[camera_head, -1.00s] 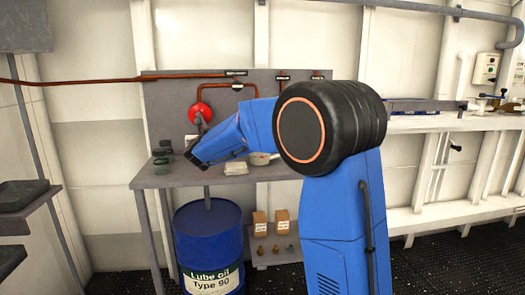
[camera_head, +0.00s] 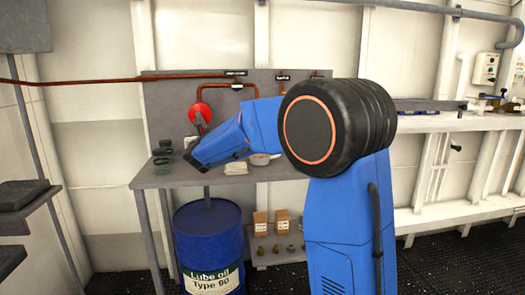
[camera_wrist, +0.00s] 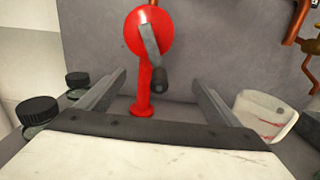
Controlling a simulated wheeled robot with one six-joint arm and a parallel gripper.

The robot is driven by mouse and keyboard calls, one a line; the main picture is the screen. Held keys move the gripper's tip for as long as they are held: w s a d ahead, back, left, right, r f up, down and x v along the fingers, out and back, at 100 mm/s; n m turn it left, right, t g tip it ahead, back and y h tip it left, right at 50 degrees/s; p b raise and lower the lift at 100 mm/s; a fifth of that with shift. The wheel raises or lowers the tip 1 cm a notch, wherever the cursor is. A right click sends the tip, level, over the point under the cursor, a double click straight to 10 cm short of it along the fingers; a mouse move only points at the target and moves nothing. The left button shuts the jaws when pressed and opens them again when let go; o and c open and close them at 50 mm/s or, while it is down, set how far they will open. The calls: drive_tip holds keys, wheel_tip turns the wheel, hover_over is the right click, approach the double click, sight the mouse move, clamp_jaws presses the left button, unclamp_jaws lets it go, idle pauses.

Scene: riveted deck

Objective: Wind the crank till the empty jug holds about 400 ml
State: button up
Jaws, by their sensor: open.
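A red round crank pump (camera_head: 200,113) stands on the bench against the grey back panel. In the wrist view the red pump (camera_wrist: 150,32) has a grey crank arm (camera_wrist: 150,42) pointing down to a dark handle (camera_wrist: 158,79). My gripper (camera_wrist: 158,78) is open, and the handle shows between its fingertips; contact cannot be told. In the head view my wrist (camera_head: 205,150) hides the gripper. Two dark-topped, jar-like vessels (camera_head: 162,159) stand left of the pump, also in the wrist view (camera_wrist: 38,110). I cannot tell which is the jug, nor see any liquid level.
A pale object with red marks (camera_wrist: 266,116) lies right of my gripper. White folded cloths (camera_head: 235,168) lie on the bench (camera_head: 160,181). A blue oil drum (camera_head: 208,235) stands below. Red-brown pipes (camera_head: 180,76) run along the panel.

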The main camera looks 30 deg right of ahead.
drive_tip(key=v, duration=0.7)
idle(0.4)
drive_tip(key=shift+s, duration=0.1)
drive_tip(key=s+d+f+m+g+h, duration=0.25)
drive_tip(key=s+d+m+g, duration=0.25)
drive_tip(key=s+d+m, duration=0.7)
drive_tip(key=s+d+f+m+g, duration=0.2)
drive_tip(key=s+f+m, duration=0.15)
drive_tip(key=s, duration=0.45)
drive_tip(key=s+d+f+m+g, duration=0.2)
drive_tip(key=s+f+m, duration=0.15)
drive_tip(key=s, duration=0.55)
drive_tip(key=s+a+f+m+g+y, duration=0.1)
drive_tip(key=s+a+f+m+y, duration=0.3)
drive_tip(key=s, duration=0.7)
drive_tip(key=s+a+f+m+g+y, duration=0.2)
drive_tip(key=s+a+f+m+y, duration=0.2)
drive_tip(key=s+a+f+m, duration=0.3)
drive_tip(key=s+f+m, duration=0.2)
drive_tip(key=s, duration=0.3)
drive_tip(key=shift+s, duration=0.2)
